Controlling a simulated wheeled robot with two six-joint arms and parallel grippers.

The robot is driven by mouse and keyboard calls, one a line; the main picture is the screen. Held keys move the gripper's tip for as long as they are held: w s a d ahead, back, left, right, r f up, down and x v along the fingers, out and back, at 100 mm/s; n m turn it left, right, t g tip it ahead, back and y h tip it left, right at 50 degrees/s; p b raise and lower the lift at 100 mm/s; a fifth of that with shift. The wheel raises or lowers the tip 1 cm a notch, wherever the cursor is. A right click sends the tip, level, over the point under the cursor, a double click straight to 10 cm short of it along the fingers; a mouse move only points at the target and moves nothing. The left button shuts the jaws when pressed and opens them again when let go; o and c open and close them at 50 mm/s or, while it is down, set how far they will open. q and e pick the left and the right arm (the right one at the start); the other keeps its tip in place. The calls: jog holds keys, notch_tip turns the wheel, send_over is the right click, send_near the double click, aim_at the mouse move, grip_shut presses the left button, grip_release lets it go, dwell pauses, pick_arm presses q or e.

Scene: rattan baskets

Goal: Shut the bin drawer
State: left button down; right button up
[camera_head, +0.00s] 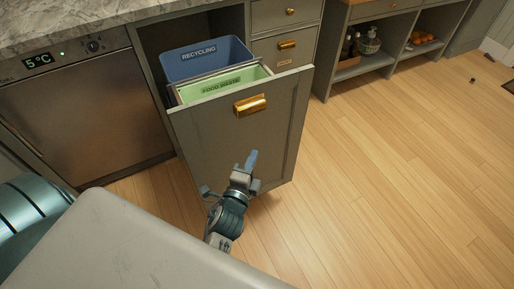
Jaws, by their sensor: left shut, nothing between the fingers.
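The bin drawer (235,140) is a tall grey-green panel front with a brass cup handle (250,105) near its top. It is pulled out from under the counter. A blue bin (207,61) marked RECYCLING and a green bin (222,85) marked FOOD WASTE sit inside it. My left gripper (251,162) is shut and empty, below the handle, in front of the drawer's panel. I cannot tell whether its tips touch the panel. It hides part of the panel's lower middle. My right gripper is not in view.
A steel appliance (88,108) with a 5°C display stands left of the drawer under the marble counter (90,18). Closed small drawers (286,46) are on the right. Open shelves (365,66) hold bottles, a basket and fruit.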

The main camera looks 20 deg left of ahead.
pick_arm(q)
send_near(259, 118)
jog(key=w+d, duration=0.2)
jog(key=w, duration=0.2)
jog(key=shift+w+a+f, duration=0.1)
jog(key=shift+w+a, duration=0.85)
jog(key=shift+a, duration=0.25)
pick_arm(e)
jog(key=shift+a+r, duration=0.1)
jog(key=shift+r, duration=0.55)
pick_arm(q)
jog(key=shift+a, duration=0.1)
